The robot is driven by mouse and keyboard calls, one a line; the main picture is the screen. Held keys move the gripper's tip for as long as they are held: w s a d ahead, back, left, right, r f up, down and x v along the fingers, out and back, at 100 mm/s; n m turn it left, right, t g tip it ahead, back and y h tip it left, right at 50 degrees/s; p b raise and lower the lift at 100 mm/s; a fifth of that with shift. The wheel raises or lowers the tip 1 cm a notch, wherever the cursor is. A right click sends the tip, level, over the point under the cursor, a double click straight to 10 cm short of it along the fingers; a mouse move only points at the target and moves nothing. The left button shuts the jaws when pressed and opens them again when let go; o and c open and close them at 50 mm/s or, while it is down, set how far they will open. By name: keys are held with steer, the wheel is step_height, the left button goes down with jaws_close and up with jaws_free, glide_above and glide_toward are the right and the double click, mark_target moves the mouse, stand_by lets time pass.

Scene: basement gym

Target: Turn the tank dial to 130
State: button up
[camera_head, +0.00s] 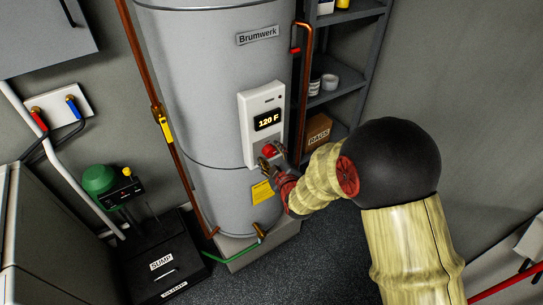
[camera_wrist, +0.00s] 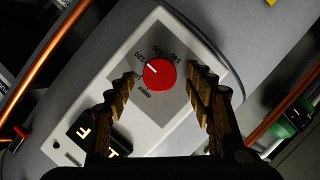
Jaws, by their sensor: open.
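The grey Brumwerk tank (camera_head: 215,75) carries a white control panel (camera_head: 263,102) with a lit display (camera_head: 267,120) reading 120 F. The red dial (camera_head: 267,149) sits low on the panel, partly covered by my gripper (camera_head: 272,155) in the head view. In the wrist view the red dial (camera_wrist: 160,74) shows a white pointer mark towards the upper left and small printed labels around it, hard to read. My gripper (camera_wrist: 161,82) is open, with one finger on each side of the dial and visible gaps to it. The display is partly hidden behind the gripper there.
Copper pipes (camera_head: 158,105) run up the tank's left and right sides. A dark shelf (camera_head: 335,85) with a RAGS box (camera_head: 318,132) stands at the right. A black sump unit (camera_head: 165,265) stands at the left.

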steer(key=shift+c, duration=0.8)
steer(key=c, duration=1)
steer(key=m, duration=0.1)
steer(key=m+g, duration=0.1)
steer(key=m+y+p, duration=0.1)
steer(key=shift+w+d+r, duration=0.1)
steer(key=shift+d+r, duration=0.1)
steer(key=shift+d, duration=0.05)
steer(key=shift+w+d+m+g+y+p, duration=0.1)
steer(key=shift+m+g+y+p, duration=0.5)
steer(key=shift+m+p, duration=0.45)
steer(key=shift+m+g+p, duration=0.3)
steer(key=shift+m+p, duration=0.15)
steer(key=shift+p, duration=0.4)
steer(key=shift+y, duration=0.3)
